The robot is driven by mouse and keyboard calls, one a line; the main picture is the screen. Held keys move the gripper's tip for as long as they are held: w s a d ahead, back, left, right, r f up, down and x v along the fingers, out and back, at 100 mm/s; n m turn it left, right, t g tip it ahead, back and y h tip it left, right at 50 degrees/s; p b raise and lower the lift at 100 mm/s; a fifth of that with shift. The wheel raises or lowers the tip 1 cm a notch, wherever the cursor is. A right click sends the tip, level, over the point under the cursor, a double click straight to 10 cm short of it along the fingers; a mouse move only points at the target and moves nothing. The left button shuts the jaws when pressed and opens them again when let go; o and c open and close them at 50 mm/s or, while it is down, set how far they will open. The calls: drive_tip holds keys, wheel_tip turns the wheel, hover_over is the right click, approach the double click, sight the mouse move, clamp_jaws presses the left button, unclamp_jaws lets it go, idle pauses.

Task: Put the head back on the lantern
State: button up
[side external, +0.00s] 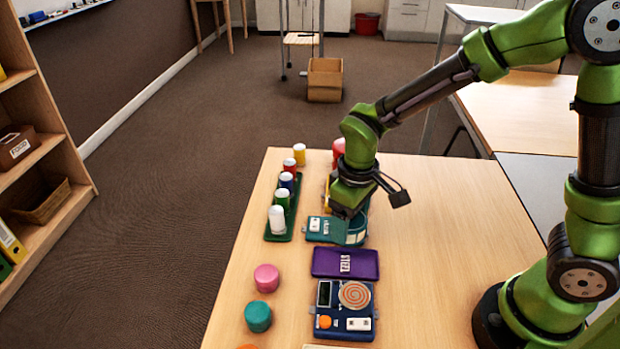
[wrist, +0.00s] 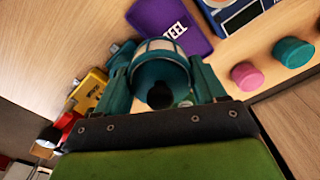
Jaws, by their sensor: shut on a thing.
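The lantern head (wrist: 165,48) is a teal, round piece with pale panels and a dark opening facing the wrist camera. My gripper (wrist: 157,74) is shut on it, with one teal finger on each side. In the side view my gripper (side external: 349,211) points down, and the head (side external: 356,233) shows just under it. A flat teal base (side external: 322,236) with a white switch and a label lies right beside the head, to its left. I cannot tell whether the head touches or sits on this base, as the gripper hides the join.
A purple tray (side external: 345,270) labelled STEEL lies nearer the camera, then a blue panel (side external: 341,325) with a spiral disc. Pink (side external: 266,278) and teal (side external: 258,316) knobs stand at left. A green rack (side external: 277,236) holds several white-capped bottles. The table right of my gripper is clear.

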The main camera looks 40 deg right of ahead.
drive_tip(key=w+d+r+n, duration=0.4)
drive_tip(key=w+d+n, duration=0.1)
drive_tip(key=n, duration=0.4)
drive_tip(key=shift+s+a+f, duration=0.1)
drive_tip(key=shift+a+f, duration=0.05)
drive_tip(key=shift+f, duration=1.3)
drive_tip(key=shift+s+a+f, duration=0.1)
drive_tip(key=shift+f, duration=1.35)
drive_tip(key=shift+f, duration=0.15)
drive_tip(key=o, duration=1.1)
drive_tip(key=shift+o, duration=0.2)
drive_tip(key=shift+w, duration=0.1)
wheel_tip(320, 180, up, 7)
